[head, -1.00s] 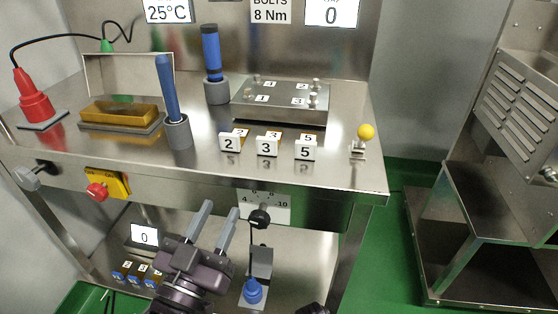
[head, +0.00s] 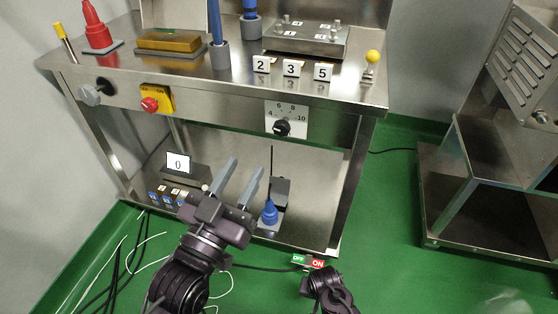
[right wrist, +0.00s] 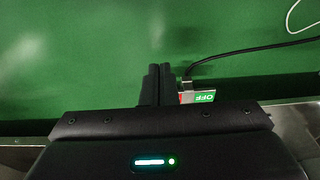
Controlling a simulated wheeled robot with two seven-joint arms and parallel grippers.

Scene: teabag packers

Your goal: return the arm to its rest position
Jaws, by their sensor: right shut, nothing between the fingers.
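My left gripper (head: 243,168) is in the lower middle of the head view, its two grey fingers apart with nothing between them. It appears in front of the lower shelf of the steel table. My right arm shows at the bottom of the head view, near the OFF/ON switch (head: 308,262). In the right wrist view my right gripper (right wrist: 159,70) is shut and empty over the green floor. The switch also shows there (right wrist: 204,96), just right of the fingers.
The steel table (head: 215,95) carries a red cone (head: 96,30), number blocks and a yellow-knobbed lever (head: 372,62). Its front has a red button (head: 150,105) and a black dial (head: 282,128). A metal cabinet (head: 470,150) stands at right. Cables lie on the floor at left; green floor is open between table and cabinet.

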